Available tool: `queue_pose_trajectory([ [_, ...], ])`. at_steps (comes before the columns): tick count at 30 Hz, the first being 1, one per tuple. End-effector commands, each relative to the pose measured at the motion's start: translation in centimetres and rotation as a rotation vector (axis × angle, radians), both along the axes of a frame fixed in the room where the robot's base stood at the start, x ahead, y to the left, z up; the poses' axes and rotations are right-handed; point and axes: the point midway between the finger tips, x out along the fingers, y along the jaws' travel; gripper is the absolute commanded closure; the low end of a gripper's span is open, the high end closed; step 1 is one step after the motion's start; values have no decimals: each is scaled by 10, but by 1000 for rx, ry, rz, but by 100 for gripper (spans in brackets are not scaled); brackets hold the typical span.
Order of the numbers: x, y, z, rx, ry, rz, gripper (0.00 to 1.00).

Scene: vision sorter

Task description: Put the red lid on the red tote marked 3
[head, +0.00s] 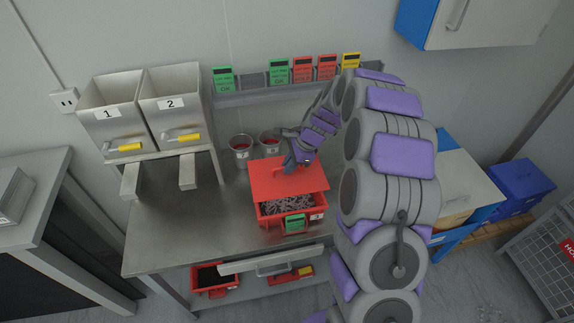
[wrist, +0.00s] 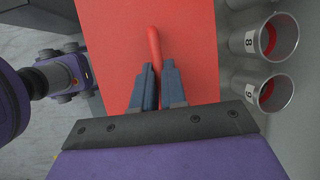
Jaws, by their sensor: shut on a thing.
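The red lid (head: 276,175) is a flat red plate with a raised handle. It is over the back part of the red tote (head: 267,219), and the front of the tote stays uncovered, showing many small grey metal pieces. I cannot tell whether the lid touches the rim. My gripper (head: 296,158) is above the lid, shut on its handle. In the wrist view the lid (wrist: 115,50) fills the middle, and my gripper (wrist: 158,75) has its fingers either side of the red handle (wrist: 154,45). A green tag (head: 295,222) is on the tote's front; its number is too small to read.
Two metal cups (head: 241,150) (head: 270,143) stand behind the tote. Two hoppers marked 1 (head: 108,113) and 2 (head: 171,104) are at left. A rail (head: 250,97) with coloured cards runs along the wall. The steel table (head: 170,235) is clear at left.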

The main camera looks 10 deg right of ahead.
Motion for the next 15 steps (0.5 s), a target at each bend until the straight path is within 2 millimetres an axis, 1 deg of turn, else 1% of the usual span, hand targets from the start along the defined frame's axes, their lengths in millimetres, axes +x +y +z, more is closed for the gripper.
queue_pose_trajectory([
  [15, 0, 6, -29, -6, 1, 3, 100],
])
